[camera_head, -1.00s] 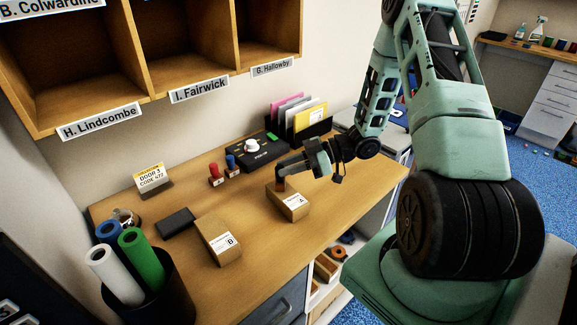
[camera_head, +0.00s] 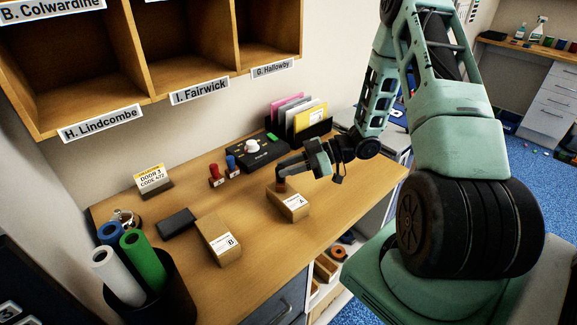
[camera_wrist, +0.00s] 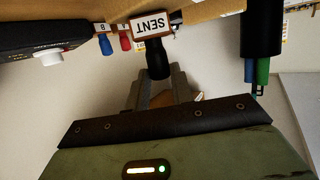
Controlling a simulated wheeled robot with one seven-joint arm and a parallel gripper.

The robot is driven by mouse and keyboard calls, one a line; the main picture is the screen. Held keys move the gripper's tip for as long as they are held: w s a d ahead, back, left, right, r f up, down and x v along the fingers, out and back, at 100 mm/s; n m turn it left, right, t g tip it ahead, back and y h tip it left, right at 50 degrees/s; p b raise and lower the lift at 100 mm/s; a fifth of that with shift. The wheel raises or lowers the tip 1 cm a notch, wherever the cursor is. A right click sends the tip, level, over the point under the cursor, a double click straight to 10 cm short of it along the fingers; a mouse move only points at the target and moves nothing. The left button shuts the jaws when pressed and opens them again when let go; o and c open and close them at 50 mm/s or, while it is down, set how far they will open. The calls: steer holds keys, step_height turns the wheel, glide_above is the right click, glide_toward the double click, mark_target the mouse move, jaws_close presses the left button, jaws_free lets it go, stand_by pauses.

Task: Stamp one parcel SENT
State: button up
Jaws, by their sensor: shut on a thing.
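My gripper (camera_head: 283,171) is shut on the SENT stamp, holding it by its black handle (camera_wrist: 157,62). The stamp's brown block (camera_wrist: 153,24) carries a white SENT label, upside down in the wrist view. In the head view the stamp (camera_head: 281,186) is upright over the far-left end of parcel A (camera_head: 296,208), a tan carton with a white label. I cannot tell whether it touches the carton. The stamp's underside and any mark beneath it are hidden. Parcel B (camera_head: 226,254), another labelled tan carton, lies to the left, nearer the front.
A red stamp (camera_head: 215,178) and a blue stamp (camera_head: 231,167) stand behind the parcels, beside a black device (camera_head: 266,153). A file rack (camera_head: 318,130), black block (camera_head: 176,222), door-code sign (camera_head: 150,176) and bin of rolls (camera_head: 165,295) also stand on the desk. The desk's front right is clear.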

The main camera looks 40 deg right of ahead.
step_height(320, 180, up, 7)
steer(key=p, duration=0.5)
